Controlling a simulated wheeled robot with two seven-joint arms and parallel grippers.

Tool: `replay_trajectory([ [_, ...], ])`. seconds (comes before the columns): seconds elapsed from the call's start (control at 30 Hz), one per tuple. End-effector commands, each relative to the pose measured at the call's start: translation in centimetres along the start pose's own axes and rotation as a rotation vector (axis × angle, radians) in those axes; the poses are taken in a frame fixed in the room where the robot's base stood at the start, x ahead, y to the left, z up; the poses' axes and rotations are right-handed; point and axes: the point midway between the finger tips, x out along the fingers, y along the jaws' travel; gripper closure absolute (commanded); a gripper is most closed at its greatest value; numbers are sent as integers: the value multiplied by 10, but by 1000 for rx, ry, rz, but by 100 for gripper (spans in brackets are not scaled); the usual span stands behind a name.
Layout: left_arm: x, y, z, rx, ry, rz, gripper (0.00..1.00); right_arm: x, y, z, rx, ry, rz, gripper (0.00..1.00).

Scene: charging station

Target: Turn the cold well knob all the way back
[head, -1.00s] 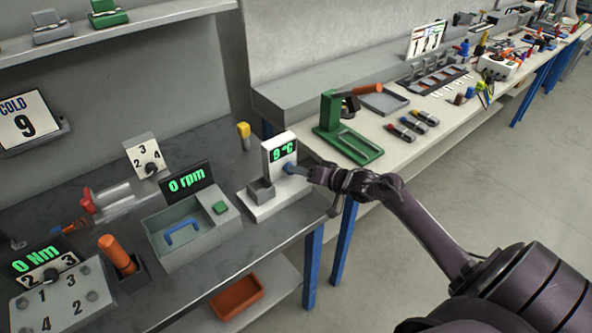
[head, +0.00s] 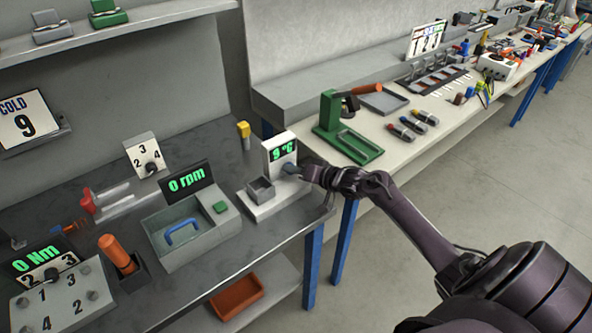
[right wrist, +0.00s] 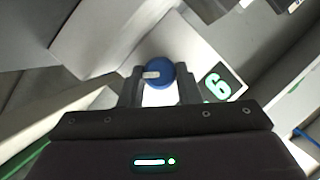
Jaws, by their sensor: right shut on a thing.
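The gripper also shows in the right wrist view (right wrist: 160,88). A sign (head: 27,119) at the left reads COLD 9. My left gripper is not in view.
A stirrer box (head: 190,232) with a 0 rpm display stands left of the cold well. A yellow-topped item (head: 243,130) stands behind it. A green press stand (head: 345,140) is on the white bench to the right. The floor at the right is clear.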

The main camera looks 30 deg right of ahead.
Motion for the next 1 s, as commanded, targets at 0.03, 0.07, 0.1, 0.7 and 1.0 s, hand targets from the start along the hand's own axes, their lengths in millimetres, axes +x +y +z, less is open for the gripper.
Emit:
replay_trajectory([
  [0.03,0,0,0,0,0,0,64,0,0,0,-2,0,2,93],
  [0.07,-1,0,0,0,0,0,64,0,0,0,-5,-1,3,93],
  [0.1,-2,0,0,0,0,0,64,0,0,0,-9,-1,5,93],
  [0.7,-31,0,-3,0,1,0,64,0,-6,0,-371,-3,154,93],
  [1.0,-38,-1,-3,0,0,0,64,0,-6,3,-636,-3,263,93],
])
